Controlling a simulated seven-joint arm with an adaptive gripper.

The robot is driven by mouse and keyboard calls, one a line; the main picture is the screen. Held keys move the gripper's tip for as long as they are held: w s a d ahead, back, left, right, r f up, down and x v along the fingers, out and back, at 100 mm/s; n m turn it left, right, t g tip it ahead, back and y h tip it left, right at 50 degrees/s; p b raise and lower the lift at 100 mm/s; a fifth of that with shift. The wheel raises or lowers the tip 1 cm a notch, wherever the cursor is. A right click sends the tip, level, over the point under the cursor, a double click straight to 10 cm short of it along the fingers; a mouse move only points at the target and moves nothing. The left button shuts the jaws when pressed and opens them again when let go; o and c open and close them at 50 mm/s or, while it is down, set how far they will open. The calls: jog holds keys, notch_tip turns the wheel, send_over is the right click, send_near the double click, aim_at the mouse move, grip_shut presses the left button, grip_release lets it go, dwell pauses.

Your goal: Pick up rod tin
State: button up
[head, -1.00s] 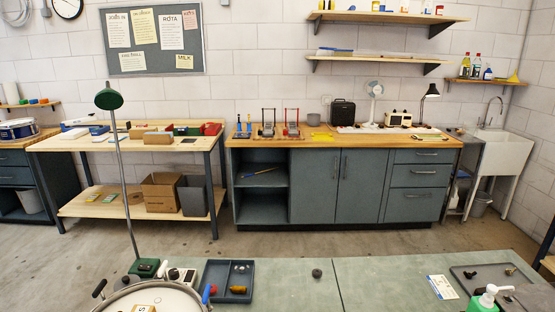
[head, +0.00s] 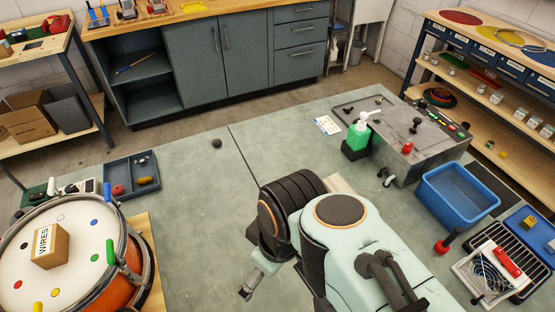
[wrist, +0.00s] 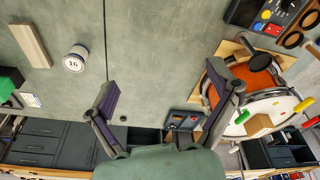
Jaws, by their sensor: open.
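A small round white tin marked "16" (wrist: 75,59) stands on the green bench top in the wrist view, left of the dark seam. It is the only tin I see near my gripper, and I take it as the rod tin; no word on it can be read. In the head view my arm seems to hide it. My gripper (wrist: 162,80) is open with nothing between its fingers. The tin lies up and left of the left finger in the wrist view, apart from it.
A wooden bar (wrist: 30,45) lies near the tin. The orange drum (head: 70,250) carries a box marked "WIRES" (head: 47,247). A divided tray (head: 131,175), a green pump bottle (head: 358,135) and a blue bin (head: 458,194) also stand here. The bench middle is mostly clear.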

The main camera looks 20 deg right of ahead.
jog(key=w+d+r+n+t, duration=0.1)
jog(key=w+d+n, duration=0.1)
jog(key=w, duration=0.4)
jog(key=w+d+r+n+t, duration=0.1)
jog(key=w+r+n, duration=0.1)
jog(key=w, duration=0.4)
jog(key=w+d+f+h, duration=0.1)
jog(key=w+d+f, duration=0.65)
jog(key=w, duration=0.35)
jog(key=d+f+g, duration=0.1)
jog(key=d+f, duration=0.2)
jog(key=f, duration=0.2)
jog(key=s+d+f+m+g, duration=0.1)
jog(key=d+f, duration=0.1)
jog(key=f, duration=0.3)
jog(key=s+d+f+g, duration=0.1)
jog(key=d+f+g, duration=0.1)
jog(key=f, duration=0.3)
jog(key=shift+s+d+f+m, duration=0.15)
jog(key=shift+d+m, duration=0.15)
jog(key=shift+d, duration=0.55)
notch_tip(320, 180, down, 6)
jog(key=shift+r, duration=0.15)
jog(key=c, duration=1.3)
